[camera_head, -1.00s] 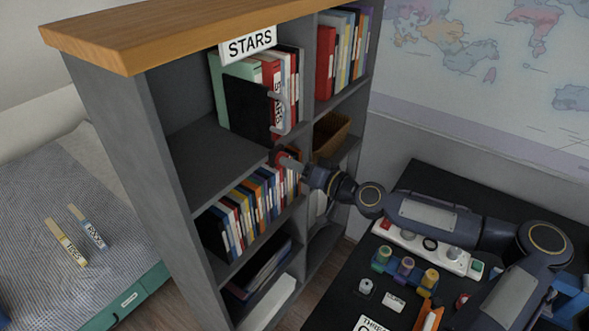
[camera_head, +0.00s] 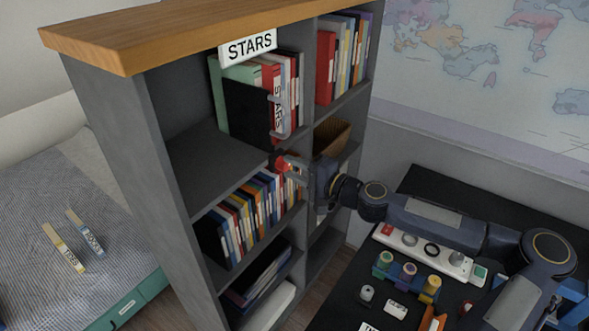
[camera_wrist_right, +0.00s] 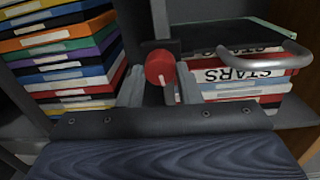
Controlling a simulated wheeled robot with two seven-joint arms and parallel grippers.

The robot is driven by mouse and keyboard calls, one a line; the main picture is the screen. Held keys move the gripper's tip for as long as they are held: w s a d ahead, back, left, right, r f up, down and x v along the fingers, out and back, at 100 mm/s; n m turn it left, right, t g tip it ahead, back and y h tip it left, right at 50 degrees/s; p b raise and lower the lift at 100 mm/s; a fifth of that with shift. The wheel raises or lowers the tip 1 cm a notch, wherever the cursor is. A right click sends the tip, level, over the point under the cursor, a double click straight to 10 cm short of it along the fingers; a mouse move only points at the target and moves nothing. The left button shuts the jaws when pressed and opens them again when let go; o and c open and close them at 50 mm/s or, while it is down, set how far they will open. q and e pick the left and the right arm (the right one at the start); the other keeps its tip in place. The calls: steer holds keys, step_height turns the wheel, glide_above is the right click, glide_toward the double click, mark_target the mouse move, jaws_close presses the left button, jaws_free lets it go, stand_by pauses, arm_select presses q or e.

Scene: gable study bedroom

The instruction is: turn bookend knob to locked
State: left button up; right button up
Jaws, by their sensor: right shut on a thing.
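The red bookend knob (camera_head: 282,163) sits at the front edge of the shelf, below the black bookend (camera_head: 247,112) with its grey curved handle (camera_head: 284,118). My right gripper (camera_head: 289,166) reaches it from the right and is shut on the knob. In the right wrist view the red knob (camera_wrist_right: 159,67) shows between the two fingers of my right gripper (camera_wrist_right: 160,88), with a small pale mark low on it. The knob's lock markings cannot be made out. My left gripper is out of view.
Books and a STARS sign (camera_head: 248,47) stand around the bookend in the grey bookcase (camera_head: 130,150). More books (camera_head: 250,210) fill the shelf below. A black desk (camera_head: 345,300) with small items lies at right.

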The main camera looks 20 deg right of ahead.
steer(key=shift+m, duration=0.8)
steer(key=o, duration=1)
steer(key=b+v, duration=0.1)
steer(key=v, duration=0.7)
